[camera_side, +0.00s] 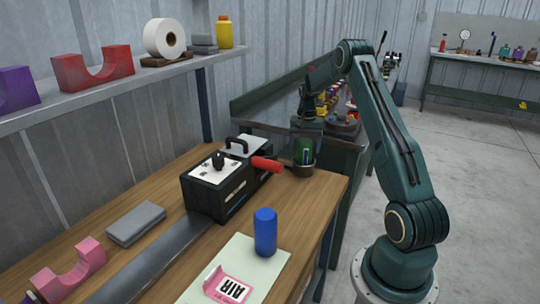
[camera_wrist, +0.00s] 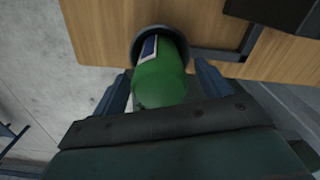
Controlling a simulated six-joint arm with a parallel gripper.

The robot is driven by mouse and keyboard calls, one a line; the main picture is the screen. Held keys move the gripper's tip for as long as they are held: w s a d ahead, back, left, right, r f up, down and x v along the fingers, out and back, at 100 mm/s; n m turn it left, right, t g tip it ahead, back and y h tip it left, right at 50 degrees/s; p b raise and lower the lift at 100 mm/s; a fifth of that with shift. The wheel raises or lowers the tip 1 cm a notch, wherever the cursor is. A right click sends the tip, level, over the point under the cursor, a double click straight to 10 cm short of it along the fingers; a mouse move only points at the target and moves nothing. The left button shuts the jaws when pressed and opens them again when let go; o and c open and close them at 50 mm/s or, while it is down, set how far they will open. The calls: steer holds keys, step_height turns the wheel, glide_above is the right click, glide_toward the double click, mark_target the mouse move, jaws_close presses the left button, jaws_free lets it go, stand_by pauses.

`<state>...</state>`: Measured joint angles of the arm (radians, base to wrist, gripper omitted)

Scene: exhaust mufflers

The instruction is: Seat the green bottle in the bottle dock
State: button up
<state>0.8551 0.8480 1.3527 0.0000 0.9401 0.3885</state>
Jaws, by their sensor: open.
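The green bottle (camera_side: 304,152) stands roughly upright with its lower end inside the bottle dock (camera_side: 303,171), a dark round cup at the far right edge of the bench. In the wrist view the bottle (camera_wrist: 160,82) has a blue and white label, and its base is inside the dock's dark ring (camera_wrist: 137,44). I cannot see how deep it sits. My gripper (camera_side: 305,133) is above the dock, pointing down. In the wrist view its two fingers (camera_wrist: 162,75) are spread on either side of the bottle, apart from it.
A black machine (camera_side: 215,185) with a red cylinder (camera_side: 266,164) stands just left of the dock. A blue bottle (camera_side: 265,232) stands on a pale sheet (camera_side: 245,256) near a pink AIR tag (camera_side: 228,287). A grey block (camera_side: 136,223) lies farther left. A shelf (camera_side: 110,92) runs along the wall.

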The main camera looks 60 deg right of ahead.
step_height(320, 180, up, 11)
steer(key=shift+r, duration=0.2)
stand_by(0.3)
stand_by(0.4)
steer(key=s+a+r+n+t, duration=0.1)
steer(key=a+r+n, duration=0.1)
steer(key=a+r, duration=0.5)
steer(key=a+r+n+t+h, duration=0.1)
steer(key=a+r+n, duration=0.2)
steer(key=a, duration=0.7)
steer(key=s+a+r+n+t, duration=0.15)
steer(key=a+r, duration=0.25)
steer(key=a, duration=0.5)
steer(key=s+a+f+n+t+y, duration=0.1)
steer(key=s+a+n, duration=0.6)
steer(key=s+a, duration=0.9)
steer(key=shift+s+a+f+n+t, duration=0.35)
steer(key=shift+f+t, duration=0.2)
steer(key=shift+f, duration=0.4)
